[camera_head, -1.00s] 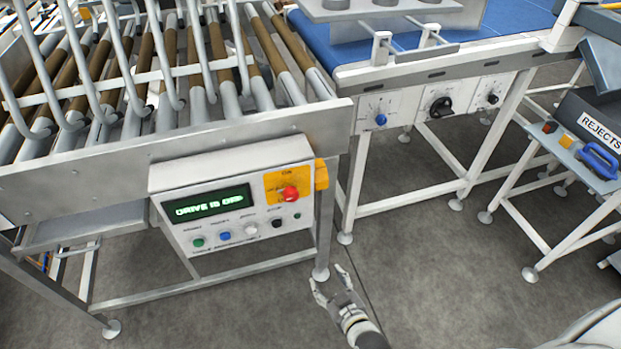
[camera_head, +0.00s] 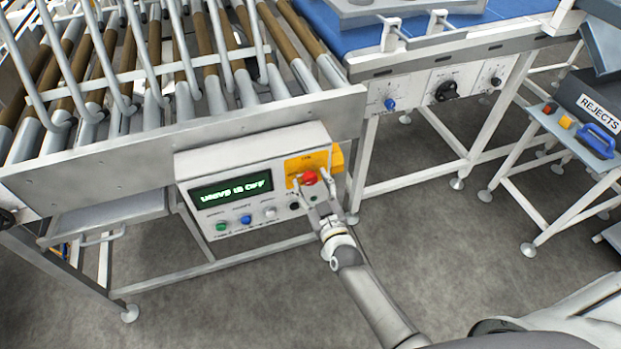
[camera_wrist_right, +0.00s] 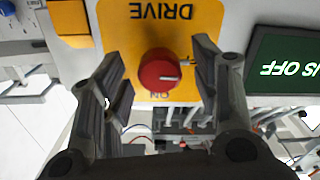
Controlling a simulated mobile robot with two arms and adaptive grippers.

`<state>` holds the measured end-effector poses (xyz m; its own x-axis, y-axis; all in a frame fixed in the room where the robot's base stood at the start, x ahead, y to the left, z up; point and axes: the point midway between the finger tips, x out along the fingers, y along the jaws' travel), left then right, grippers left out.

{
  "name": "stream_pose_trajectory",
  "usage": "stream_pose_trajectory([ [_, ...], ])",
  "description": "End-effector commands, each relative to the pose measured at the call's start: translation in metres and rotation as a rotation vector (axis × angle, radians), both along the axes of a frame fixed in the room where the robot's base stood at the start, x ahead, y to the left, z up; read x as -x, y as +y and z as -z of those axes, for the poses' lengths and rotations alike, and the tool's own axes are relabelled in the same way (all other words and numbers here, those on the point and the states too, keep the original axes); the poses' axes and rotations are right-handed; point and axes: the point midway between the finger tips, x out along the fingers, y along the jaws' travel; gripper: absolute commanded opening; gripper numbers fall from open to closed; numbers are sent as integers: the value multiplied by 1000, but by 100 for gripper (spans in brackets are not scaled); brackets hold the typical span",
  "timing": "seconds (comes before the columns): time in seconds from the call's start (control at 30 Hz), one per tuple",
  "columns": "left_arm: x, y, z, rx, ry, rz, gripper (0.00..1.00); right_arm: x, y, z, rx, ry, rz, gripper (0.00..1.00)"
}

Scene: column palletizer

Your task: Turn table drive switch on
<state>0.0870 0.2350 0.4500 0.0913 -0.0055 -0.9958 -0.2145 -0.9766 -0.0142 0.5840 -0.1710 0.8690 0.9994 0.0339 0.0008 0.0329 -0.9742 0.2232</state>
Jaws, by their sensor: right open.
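The table drive switch is a red round knob (camera_head: 309,178) on an orange plate (camera_head: 291,166) of the white control box. In the right wrist view the red knob (camera_wrist_right: 160,70) has a pale line pointing sideways, with "DRIVE" and "ON" lettered on the plate. The display (camera_head: 231,190) reads that the drive is off. My right gripper (camera_head: 308,190) is at the knob, and in the wrist view its two open fingers (camera_wrist_right: 158,82) stand on either side of it, apart from it. My left gripper is not in view.
Green (camera_head: 222,227), blue (camera_head: 246,220) and white (camera_head: 270,213) buttons and a black one (camera_head: 294,206) sit low on the box, close to my right gripper. The roller table frame (camera_head: 130,150) is above. A rejects stand (camera_head: 569,143) is at right.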

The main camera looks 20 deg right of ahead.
Motion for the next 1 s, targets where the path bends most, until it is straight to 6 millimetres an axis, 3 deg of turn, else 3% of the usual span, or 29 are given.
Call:
stream_pose_trajectory([
  [0.2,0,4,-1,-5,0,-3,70,-16,1,0,0,1,-1,56],
  [0.53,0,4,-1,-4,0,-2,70,-18,0,1,0,1,-1,55],
  [0.87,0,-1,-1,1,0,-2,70,-18,0,1,0,1,-1,13],
  [1.0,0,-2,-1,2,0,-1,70,-18,0,1,-3,1,-1,10],
])
